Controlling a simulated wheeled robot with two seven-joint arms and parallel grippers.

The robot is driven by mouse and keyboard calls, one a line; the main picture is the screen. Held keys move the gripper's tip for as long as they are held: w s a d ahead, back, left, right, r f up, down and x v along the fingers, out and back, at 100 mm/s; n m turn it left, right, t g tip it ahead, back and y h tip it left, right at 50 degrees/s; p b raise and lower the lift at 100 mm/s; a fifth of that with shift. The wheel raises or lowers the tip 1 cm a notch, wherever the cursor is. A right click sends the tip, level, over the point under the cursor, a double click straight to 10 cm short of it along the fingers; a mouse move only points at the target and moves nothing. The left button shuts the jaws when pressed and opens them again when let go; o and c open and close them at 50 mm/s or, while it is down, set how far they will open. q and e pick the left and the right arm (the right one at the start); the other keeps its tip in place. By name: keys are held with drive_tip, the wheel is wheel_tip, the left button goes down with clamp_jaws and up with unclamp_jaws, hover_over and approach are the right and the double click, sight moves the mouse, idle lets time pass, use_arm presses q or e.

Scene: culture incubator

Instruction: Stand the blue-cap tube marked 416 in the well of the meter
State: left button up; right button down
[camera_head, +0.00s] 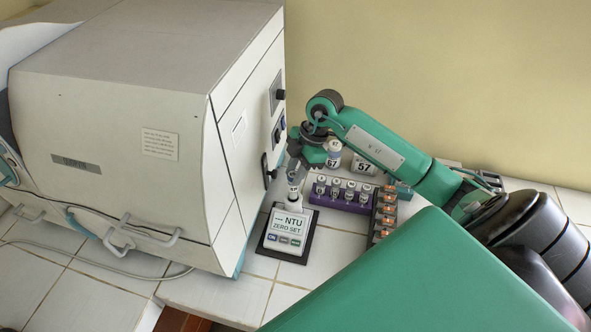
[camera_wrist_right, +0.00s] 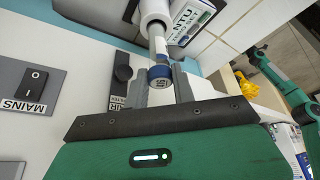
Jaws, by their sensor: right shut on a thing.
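The meter (camera_head: 287,238) sits on a dark mat beside the incubator, its display reading NTU ZERO SET. It also shows at the top of the wrist view (camera_wrist_right: 190,22), with its white round well (camera_wrist_right: 155,12). My right gripper (camera_head: 294,166) is above the back of the meter, shut on a blue-cap tube (camera_wrist_right: 160,74). The tube points from the fingers toward the well and lines up with it. I cannot tell whether its lower end is inside. The number 416 is not readable. My left gripper is not in view.
The large incubator (camera_head: 120,130) stands close on the left, with switches and a knob on its side. A purple rack (camera_head: 350,203) with several tubes and an orange-and-dark rack (camera_head: 383,218) stand right of the meter. Jars marked 67 (camera_head: 333,147) and 57 (camera_head: 364,166) stand behind.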

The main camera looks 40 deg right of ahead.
sight(296, 188)
drive_tip(key=shift+f, duration=0.35)
drive_tip(key=shift+f+b, duration=0.3)
drive_tip(key=shift+f, duration=0.1)
drive_tip(key=shift+f+b, duration=0.45)
drive_tip(key=shift+f, duration=0.4)
drive_tip(key=shift+f+b, duration=1)
drive_tip(key=shift+f, duration=0.9)
drive_tip(key=c, duration=1.1)
unclamp_jaws()
